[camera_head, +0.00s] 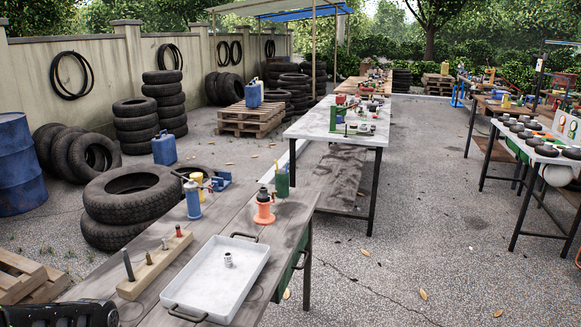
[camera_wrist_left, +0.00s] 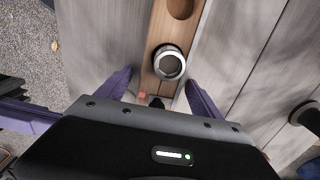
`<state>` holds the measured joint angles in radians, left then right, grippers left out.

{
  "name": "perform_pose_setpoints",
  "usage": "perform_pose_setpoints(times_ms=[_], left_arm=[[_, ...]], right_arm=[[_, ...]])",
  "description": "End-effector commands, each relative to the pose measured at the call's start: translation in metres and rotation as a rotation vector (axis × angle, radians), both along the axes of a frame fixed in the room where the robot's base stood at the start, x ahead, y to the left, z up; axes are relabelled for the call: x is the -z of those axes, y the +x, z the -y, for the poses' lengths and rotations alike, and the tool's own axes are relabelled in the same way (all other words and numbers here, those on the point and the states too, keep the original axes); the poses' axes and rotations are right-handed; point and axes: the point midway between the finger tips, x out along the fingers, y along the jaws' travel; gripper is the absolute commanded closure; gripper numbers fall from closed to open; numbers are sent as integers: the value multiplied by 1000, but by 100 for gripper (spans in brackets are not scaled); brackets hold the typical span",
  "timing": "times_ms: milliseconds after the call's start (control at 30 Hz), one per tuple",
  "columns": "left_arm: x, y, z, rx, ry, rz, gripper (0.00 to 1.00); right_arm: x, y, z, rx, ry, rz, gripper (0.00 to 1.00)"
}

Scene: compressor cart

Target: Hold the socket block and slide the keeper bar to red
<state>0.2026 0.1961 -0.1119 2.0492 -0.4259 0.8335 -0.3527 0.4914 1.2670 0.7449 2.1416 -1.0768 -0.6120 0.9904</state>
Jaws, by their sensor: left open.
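A long wooden block (camera_head: 155,268) with several upright pegs stands on the near bench, left of the white tray. I cannot tell surely whether it is the socket block. In the left wrist view, a wooden strip (camera_wrist_left: 165,40) carries a metal ring-shaped piece (camera_wrist_left: 169,66), an oval recess and a small red spot. My left gripper (camera_wrist_left: 158,84) is open, its purple fingers apart on either side of this strip. In the head view only a dark part of my left arm shows at bottom left. I cannot make out a keeper bar for certain. My right gripper is out of view.
A white tray (camera_head: 205,292) with a small metal fitting (camera_head: 228,260) sits on the bench. Behind it are an orange-red jack-like item (camera_head: 264,208), a blue bottle-like item (camera_head: 193,203), a green can (camera_head: 282,182) and a blue device (camera_head: 219,181). Paving to the right is mostly free.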

Motion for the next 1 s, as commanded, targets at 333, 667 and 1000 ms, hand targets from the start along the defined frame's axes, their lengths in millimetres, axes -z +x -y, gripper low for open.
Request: perform_pose_setpoints(times_ms=[333, 667, 1000], left_arm=[[-25, 1, 0, 0, 1, 3, 24], [-91, 1, 0, 0, 0, 5, 24], [-120, 0, 0, 0, 0, 0, 24]], right_arm=[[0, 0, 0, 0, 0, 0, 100], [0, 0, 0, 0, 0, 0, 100], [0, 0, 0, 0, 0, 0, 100]])
